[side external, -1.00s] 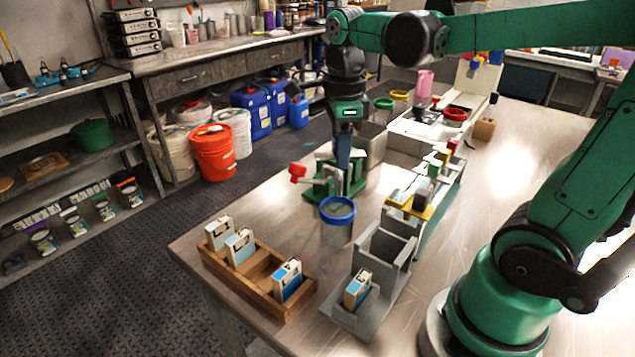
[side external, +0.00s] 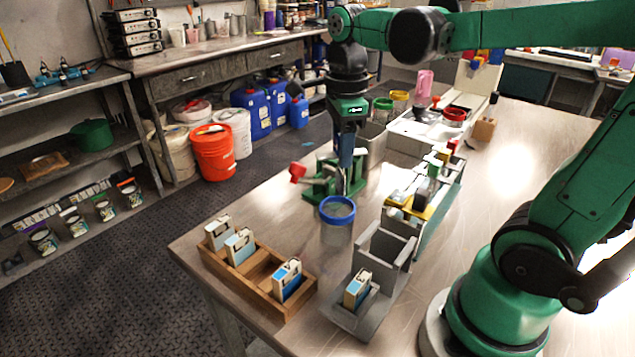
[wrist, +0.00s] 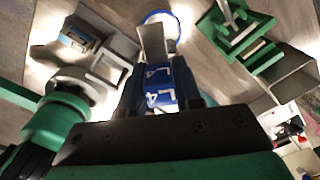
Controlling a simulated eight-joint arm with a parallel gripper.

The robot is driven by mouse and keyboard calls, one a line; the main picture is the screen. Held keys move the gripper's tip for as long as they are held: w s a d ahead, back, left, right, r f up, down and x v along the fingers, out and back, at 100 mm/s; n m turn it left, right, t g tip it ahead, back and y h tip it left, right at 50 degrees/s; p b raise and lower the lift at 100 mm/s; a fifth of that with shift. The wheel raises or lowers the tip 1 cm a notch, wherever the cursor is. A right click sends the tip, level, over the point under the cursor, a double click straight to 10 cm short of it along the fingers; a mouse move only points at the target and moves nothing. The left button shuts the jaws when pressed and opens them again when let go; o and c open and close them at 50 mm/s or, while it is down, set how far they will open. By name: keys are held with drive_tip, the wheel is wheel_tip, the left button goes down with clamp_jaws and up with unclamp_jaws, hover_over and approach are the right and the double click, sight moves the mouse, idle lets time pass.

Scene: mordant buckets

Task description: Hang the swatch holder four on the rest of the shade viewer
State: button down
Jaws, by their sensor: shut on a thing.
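My gripper (side external: 346,165) is over the table behind the blue-rimmed jar, beside the green clamp. In the wrist view it is shut on a blue and white piece marked L4, which I take as swatch holder four (wrist: 158,80). A pale plate (wrist: 152,42) shows just beyond it. In the side view the held piece is hard to make out against the fingers. The grey stand that I take as the shade viewer (side external: 383,250) is at the front centre. Another blue and white holder (side external: 358,288) sits in its front tray. The gripper is apart from this stand.
A wooden rack (side external: 248,283) holds three holders and has a gap. The blue-rimmed jar (side external: 337,212) and green clamp (side external: 325,183) with a red handle stand near the gripper. A grey row of coloured-topped pieces (side external: 435,200) runs behind the stand.

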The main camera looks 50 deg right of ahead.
drive_tip(key=shift+s+a+r+n, duration=0.15)
drive_tip(key=shift+s+n, duration=0.2)
drive_tip(key=shift+n, duration=0.55)
drive_tip(key=s+a+r+n, duration=0.1)
drive_tip(key=s+n, duration=0.3)
drive_tip(key=n, duration=2)
hover_over(388, 232)
drive_tip(key=s+a, duration=0.1)
drive_tip(key=a, duration=0.2)
drive_tip(key=shift+r, duration=0.15)
drive_tip(key=shift+f, duration=5.35)
